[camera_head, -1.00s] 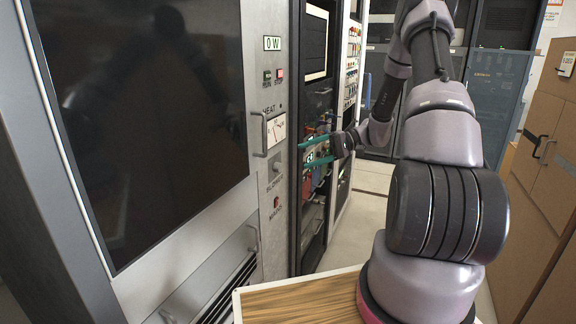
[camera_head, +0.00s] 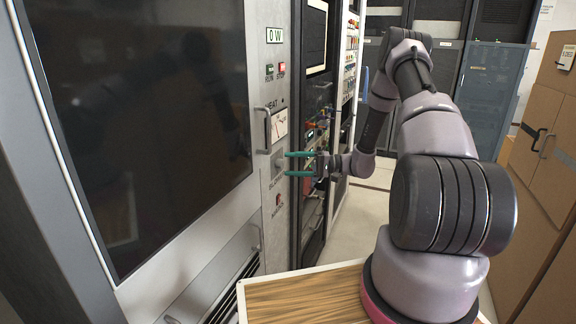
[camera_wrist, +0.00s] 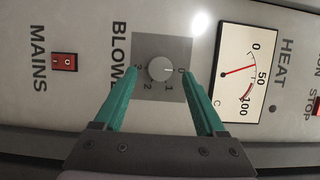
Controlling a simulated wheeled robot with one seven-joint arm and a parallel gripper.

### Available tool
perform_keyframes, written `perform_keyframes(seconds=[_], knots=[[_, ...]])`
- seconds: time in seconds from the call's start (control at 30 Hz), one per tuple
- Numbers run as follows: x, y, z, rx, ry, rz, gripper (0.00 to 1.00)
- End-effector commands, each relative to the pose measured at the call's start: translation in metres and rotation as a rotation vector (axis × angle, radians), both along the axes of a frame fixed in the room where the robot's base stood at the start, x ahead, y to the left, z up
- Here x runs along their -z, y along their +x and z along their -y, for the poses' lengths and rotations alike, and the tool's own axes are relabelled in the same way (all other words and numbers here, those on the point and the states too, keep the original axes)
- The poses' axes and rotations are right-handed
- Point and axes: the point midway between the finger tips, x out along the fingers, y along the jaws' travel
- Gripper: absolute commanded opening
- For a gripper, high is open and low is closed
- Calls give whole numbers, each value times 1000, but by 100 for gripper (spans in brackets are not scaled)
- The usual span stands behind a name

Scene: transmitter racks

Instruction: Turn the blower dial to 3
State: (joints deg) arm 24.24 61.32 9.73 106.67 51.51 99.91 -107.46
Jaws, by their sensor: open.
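The blower dial (camera_wrist: 161,69) is a small round grey knob on a darker square plate, marked 0 to 3. Its light pointer mark faces right, toward the 0; the 3 is on the left side. My gripper (camera_head: 286,164) is open and empty, its two green fingers pointing at the panel at the blower plate. In the wrist view the fingers lie on either side of the knob, apart from it. I cannot tell whether the tips reach around the knob or stop short of it. The fingers partly hide the BLOWER lettering.
The heat meter (camera_wrist: 237,72) is right of the dial in the wrist view, and the red mains switch (camera_wrist: 64,62) is left. A door handle (camera_head: 263,130) juts out above the gripper. Run and stop buttons (camera_head: 275,70) sit higher up. An open rack is to the right.

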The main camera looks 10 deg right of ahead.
Motion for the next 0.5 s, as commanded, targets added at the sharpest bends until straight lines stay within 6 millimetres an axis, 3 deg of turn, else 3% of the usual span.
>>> perform_keyframes(seconds=[0.17,0.47,0.5], knots=[[0,3,-15,-1,-1,0,73],[0,4,-18,0,-1,0,73],[0,4,-18,0,-1,0,65]])
